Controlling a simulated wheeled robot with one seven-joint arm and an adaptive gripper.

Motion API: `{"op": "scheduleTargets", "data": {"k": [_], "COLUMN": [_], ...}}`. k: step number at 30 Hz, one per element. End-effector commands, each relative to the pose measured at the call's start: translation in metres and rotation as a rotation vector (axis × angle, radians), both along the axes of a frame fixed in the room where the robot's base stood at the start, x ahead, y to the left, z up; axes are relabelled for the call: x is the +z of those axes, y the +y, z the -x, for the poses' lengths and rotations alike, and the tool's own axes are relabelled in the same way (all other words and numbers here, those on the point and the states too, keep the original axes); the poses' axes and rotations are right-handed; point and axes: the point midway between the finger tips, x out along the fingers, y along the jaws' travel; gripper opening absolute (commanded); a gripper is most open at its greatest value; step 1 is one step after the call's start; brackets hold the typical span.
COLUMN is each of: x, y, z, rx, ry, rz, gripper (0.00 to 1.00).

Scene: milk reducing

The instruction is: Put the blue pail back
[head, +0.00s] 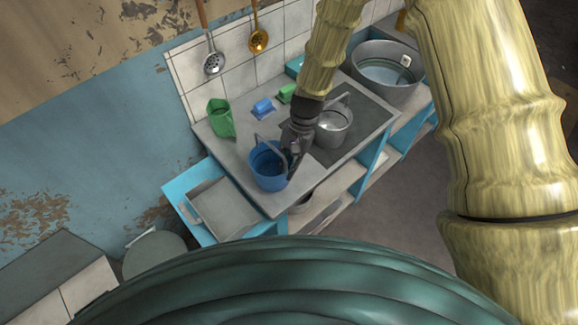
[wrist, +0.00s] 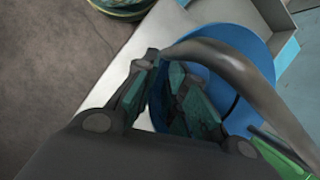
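The blue pail (head: 267,172) stands upright at the front left corner of the grey counter, its handle raised. My gripper (head: 292,163) is at the pail's right side, pointing down close to the rim. In the wrist view, the fingers (wrist: 163,66) are spread with a gap between them, and the blue pail (wrist: 225,62) lies beneath and beyond them. The pail's grey handle (wrist: 235,68) curves past the right finger, close to the tips. I cannot tell whether any finger touches the pail or handle. No grip on it shows.
A grey metal pot (head: 333,127) stands on the dark stove plate just right of my gripper. A green jug (head: 220,119) and a small blue item (head: 262,108) are behind the pail. A large metal basin (head: 383,72) is far right.

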Motion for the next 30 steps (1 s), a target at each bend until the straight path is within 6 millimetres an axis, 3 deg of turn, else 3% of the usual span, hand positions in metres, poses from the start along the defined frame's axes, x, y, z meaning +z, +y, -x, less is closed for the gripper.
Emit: {"op": "scheduleTargets", "data": {"k": [16, 30], "x": [0.007, 0.055], "y": [-0.002, -0.015], "z": [-0.003, -0.018], "rx": [0.0, -0.001], "ry": [-0.002, -0.003], "rz": [0.0, 0.0], "gripper": [0.29, 0.29]}}
